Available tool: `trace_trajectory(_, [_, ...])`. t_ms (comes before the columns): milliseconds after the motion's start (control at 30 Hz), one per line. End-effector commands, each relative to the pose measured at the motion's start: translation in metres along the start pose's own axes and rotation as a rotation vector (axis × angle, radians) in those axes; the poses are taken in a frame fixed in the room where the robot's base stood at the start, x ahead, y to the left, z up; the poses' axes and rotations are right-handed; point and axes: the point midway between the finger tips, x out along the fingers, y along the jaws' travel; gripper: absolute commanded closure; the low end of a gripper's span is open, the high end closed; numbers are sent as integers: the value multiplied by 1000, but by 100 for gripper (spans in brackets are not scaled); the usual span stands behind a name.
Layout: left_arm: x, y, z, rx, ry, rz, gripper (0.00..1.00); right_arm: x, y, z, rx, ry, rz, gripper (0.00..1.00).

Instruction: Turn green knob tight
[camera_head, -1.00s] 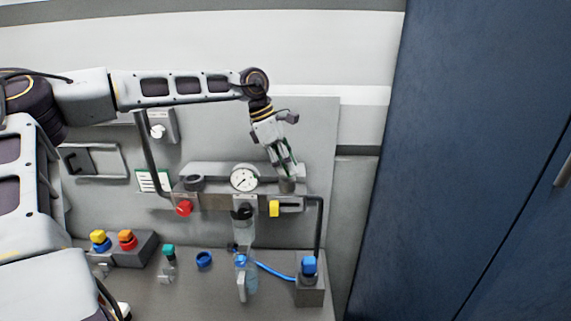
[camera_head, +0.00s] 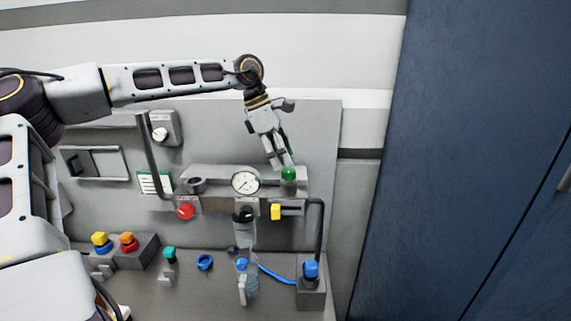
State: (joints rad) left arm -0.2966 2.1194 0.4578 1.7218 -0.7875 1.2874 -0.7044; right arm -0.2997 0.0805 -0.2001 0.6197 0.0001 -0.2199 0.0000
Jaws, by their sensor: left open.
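The green knob (camera_head: 289,174) sits upright on top of the right end of the grey manifold block (camera_head: 220,201), to the right of the round gauge. My left gripper (camera_head: 280,163) is open, just above and to the left of the knob, with its fingers pointing down. It looks clear of the knob, though one fingertip is very close in the picture and I cannot tell if they touch. Nothing is between the fingers. My right gripper is not in view.
Below are a clear bottle (camera_head: 248,284), a blue-capped block (camera_head: 311,286) and a button box (camera_head: 127,250). A dark blue cabinet (camera_head: 470,160) stands at the right.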

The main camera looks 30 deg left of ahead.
Motion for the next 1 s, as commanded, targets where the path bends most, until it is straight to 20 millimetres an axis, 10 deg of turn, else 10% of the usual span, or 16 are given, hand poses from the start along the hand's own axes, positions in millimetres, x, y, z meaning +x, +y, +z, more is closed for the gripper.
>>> trace_trajectory(500, [-71,0,0,0,1,1,44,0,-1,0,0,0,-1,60])
trace_trajectory(1000, [-82,0,0,0,1,-1,44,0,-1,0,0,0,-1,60])
